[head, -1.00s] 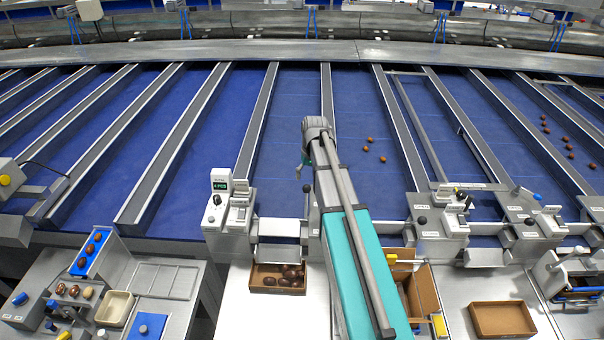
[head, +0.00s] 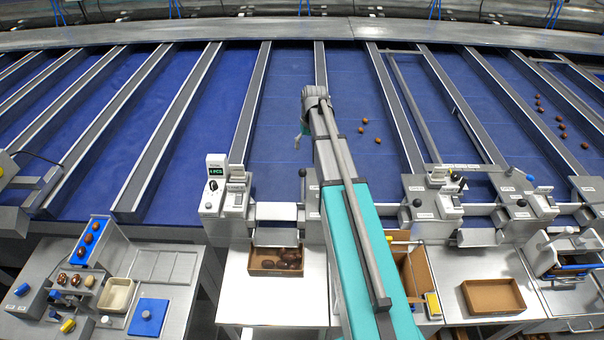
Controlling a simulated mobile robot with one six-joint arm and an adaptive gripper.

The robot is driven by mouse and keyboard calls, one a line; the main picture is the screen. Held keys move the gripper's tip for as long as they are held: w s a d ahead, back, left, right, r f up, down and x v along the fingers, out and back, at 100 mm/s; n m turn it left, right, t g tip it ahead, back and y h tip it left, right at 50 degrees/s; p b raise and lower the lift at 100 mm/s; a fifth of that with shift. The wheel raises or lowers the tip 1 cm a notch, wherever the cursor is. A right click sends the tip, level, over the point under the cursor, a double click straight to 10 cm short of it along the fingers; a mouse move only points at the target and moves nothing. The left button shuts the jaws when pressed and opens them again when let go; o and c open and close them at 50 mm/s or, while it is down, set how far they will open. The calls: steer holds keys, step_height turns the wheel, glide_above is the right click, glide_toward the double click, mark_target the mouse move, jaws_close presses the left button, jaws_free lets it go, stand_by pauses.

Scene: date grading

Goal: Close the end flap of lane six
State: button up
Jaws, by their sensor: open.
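Blue lanes (head: 285,120) run down between grey dividers to metal end units. Lane labels are too small to read, so I cannot tell which lane is six. One pale end flap (head: 277,211) sits at a lane end left of my arm, above a cardboard box of dates (head: 276,261). Another pale flap (head: 477,237) is at right. A black-knobbed lever (head: 302,174) stands by the first flap. My gripper (head: 303,132) hangs over the lane beyond that flap, partly hidden by my wrist, apart from flap and lever. It is open, with nothing seen in it.
A counter display (head: 216,165) stands left of the first flap. Several dates (head: 363,128) lie on the lane right of my arm. More black-knobbed levers (head: 417,203) stand right. An empty box (head: 493,296) and a grading bench with a tray (head: 117,295) are in front.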

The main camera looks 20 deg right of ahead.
mark_target(302, 173)
steer(key=shift+a+f+b, duration=0.25)
steer(key=shift+f+b, duration=1.95)
steer(key=shift+f, duration=0.05)
steer(key=shift+a+f+b, duration=0.25)
steer(key=shift+f+b, duration=1.9)
steer(key=shift+f, duration=0.05)
steer(key=shift+a+f+b, duration=0.25)
steer(key=shift+f+b, duration=1.95)
steer(key=shift+f, duration=0.05)
jaws_close()
